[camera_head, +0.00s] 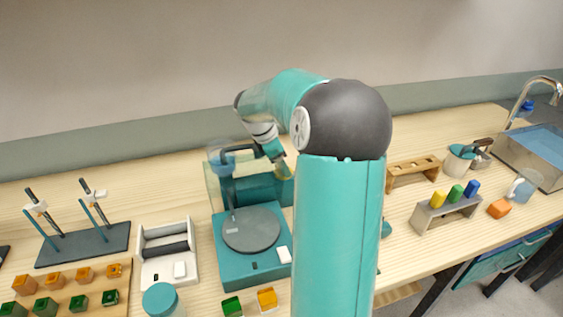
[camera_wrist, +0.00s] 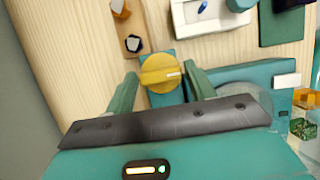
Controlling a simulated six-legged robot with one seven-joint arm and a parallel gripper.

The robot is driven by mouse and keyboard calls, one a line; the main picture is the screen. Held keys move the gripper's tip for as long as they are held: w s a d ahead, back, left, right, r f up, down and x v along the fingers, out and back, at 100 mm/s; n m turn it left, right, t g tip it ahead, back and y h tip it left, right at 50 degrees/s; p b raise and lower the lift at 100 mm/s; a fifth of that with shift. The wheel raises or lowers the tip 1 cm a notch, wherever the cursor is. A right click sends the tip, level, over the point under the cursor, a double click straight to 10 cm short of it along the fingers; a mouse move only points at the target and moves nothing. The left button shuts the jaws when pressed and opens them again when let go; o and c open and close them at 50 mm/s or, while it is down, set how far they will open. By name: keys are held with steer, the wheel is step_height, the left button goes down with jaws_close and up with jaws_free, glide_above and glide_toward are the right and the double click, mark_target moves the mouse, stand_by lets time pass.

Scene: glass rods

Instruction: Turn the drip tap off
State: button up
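In the wrist view a round yellow knob (camera_wrist: 160,73) with a pale line on its face sits over a teal part; it looks like the drip tap's handle. My gripper (camera_wrist: 162,76) is open, with one green finger on each side of the knob. Narrow gaps seem to show between fingers and knob; I cannot tell whether either finger touches. In the head view my gripper (camera_head: 277,157) points down at the teal apparatus behind the grey round plate. A little yellow shows below it, and my arm hides much of that spot.
A teal machine with a grey round plate (camera_head: 251,229) stands in front of my gripper. A white tray (camera_head: 146,254) and a dark rod stand (camera_head: 85,246) are to its left. A wooden rack (camera_head: 413,172) and a sink (camera_head: 510,157) are to the right.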

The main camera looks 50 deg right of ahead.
steer(key=c, duration=0.5)
steer(key=shift+c, duration=0.2)
steer(key=shift+w+m, duration=0.1)
steer(key=shift+m, duration=0.3)
steer(key=m+g, duration=0.1)
steer(key=m, duration=0.1)
steer(key=shift+w+m+y, duration=0.15)
steer(key=shift+m+y, duration=0.15)
steer(key=shift+y, duration=0.1)
steer(key=m+y, duration=0.1)
steer(key=m, duration=0.2)
steer(key=shift+d+m+g, duration=0.1)
steer(key=shift+m+g, duration=0.3)
steer(key=m+y, duration=0.2)
steer(key=m, duration=0.3)
steer(key=shift+d, duration=0.15)
steer(key=m+y, duration=0.1)
steer(key=m, duration=0.1)
steer(key=m+y, duration=0.1)
steer(key=m, duration=0.2)
steer(key=shift+d+m, duration=0.15)
steer(key=shift+m, duration=0.15)
